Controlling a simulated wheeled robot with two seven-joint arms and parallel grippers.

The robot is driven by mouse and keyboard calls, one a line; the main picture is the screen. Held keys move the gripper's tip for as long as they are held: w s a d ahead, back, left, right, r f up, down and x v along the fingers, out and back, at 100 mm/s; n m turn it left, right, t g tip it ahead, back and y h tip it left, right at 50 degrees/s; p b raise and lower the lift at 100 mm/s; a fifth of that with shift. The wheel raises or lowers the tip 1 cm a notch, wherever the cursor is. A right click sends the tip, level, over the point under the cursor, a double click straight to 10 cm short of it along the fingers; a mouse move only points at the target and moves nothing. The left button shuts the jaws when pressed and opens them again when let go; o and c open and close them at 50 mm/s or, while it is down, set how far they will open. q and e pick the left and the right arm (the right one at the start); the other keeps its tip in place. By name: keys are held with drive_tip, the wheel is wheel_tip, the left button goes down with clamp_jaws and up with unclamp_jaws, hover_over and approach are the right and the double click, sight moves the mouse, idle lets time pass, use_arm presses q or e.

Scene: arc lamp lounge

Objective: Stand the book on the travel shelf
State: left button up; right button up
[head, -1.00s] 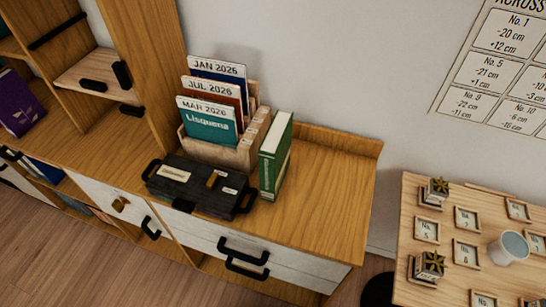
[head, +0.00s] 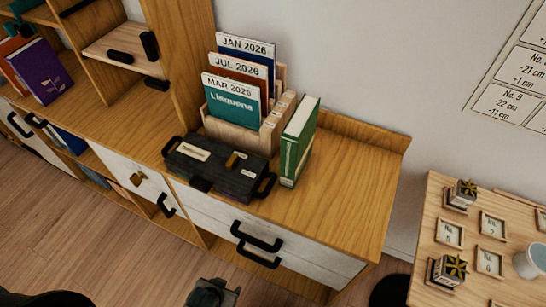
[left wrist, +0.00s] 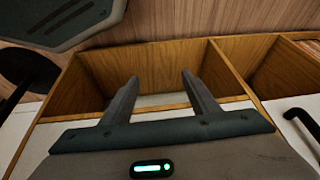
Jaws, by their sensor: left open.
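A green book (head: 298,146) stands upright on the wooden cabinet top, just right of a wooden file holder. A purple book (head: 40,72) leans in the open shelf unit (head: 112,98) at the left. I cannot tell which shelf is the travel shelf. My left gripper (head: 212,295) shows only in part at the bottom edge of the head view, low in front of the cabinet and apart from both books. In the left wrist view the left gripper (left wrist: 160,95) is open and empty, its two fingers apart in front of open wooden compartments. My right gripper is not in view.
A black case (head: 218,168) lies in front of the file holder (head: 232,130) with dated folders. The cabinet top (head: 350,190) is clear right of the green book. Black drawer handles (head: 256,236) stick out in front. A table (head: 440,205) with small blocks and a cup stands right.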

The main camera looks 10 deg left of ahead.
use_arm(q)
drive_tip(key=w+d+r+t+b, duration=0.1)
drive_tip(key=w+r, duration=0.2)
drive_tip(key=r, duration=0.7)
drive_tip(key=w+d+r+t+b, duration=0.1)
drive_tip(key=w+r+t, duration=0.15)
drive_tip(key=r, duration=0.75)
drive_tip(key=t+h, duration=0.5)
drive_tip(key=t, duration=0.4)
approach(292, 147)
drive_tip(key=shift+m, duration=0.4)
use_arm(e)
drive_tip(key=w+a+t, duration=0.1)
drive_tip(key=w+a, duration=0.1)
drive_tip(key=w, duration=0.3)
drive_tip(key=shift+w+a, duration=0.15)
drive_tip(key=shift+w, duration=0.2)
use_arm(q)
drive_tip(key=shift+w, duration=0.1)
